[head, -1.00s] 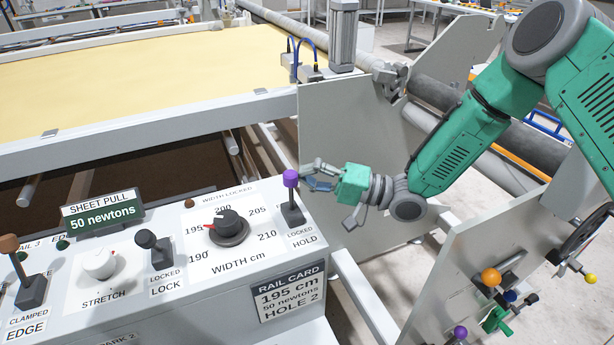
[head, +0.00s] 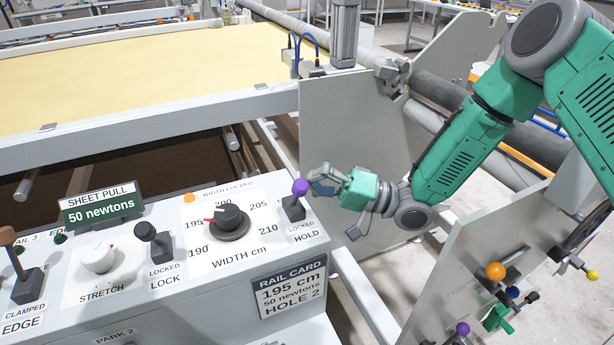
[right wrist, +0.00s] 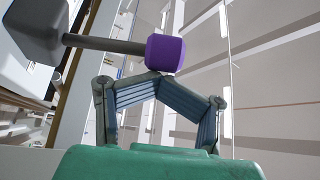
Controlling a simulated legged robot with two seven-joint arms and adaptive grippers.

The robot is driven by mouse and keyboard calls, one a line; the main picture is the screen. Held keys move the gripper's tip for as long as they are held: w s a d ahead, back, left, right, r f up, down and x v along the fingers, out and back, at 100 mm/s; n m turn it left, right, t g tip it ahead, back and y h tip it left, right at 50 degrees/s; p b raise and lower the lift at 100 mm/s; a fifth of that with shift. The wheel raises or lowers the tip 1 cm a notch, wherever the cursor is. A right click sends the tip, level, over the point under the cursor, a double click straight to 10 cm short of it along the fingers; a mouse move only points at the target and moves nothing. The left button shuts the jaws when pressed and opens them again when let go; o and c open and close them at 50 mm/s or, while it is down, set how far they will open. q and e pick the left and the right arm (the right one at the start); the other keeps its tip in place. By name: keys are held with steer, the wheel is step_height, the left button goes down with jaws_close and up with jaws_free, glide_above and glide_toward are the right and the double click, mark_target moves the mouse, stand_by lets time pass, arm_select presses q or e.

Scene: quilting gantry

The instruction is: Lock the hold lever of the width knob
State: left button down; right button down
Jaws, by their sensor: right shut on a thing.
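The hold lever has a purple knob (head: 300,187) and a dark base (head: 293,208) at the right end of the console. It leans right, toward the gripper side, above the LOCKED and HOLD labels. The black width knob (head: 229,218) has its red pointer toward 195. An orange lamp (head: 189,198) glows by WIDTH LOCKED. My right gripper (head: 316,184) is shut at the lever's knob. In the right wrist view its fingertips (right wrist: 157,78) meet against the lower edge of the purple knob (right wrist: 165,54). My left gripper is out of view.
The console also holds a black lock lever (head: 154,244), a white stretch knob (head: 98,257) and an orange-topped clamp lever (head: 9,236). A grey upright plate (head: 350,130) stands behind my right gripper. A rail card (head: 287,286) reads 195 cm.

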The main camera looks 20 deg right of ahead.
step_height(320, 180, up, 10)
steer(key=shift+d, duration=0.25)
stand_by(0.4)
steer(key=shift+a+f, duration=0.1)
steer(key=shift+a, duration=0.1)
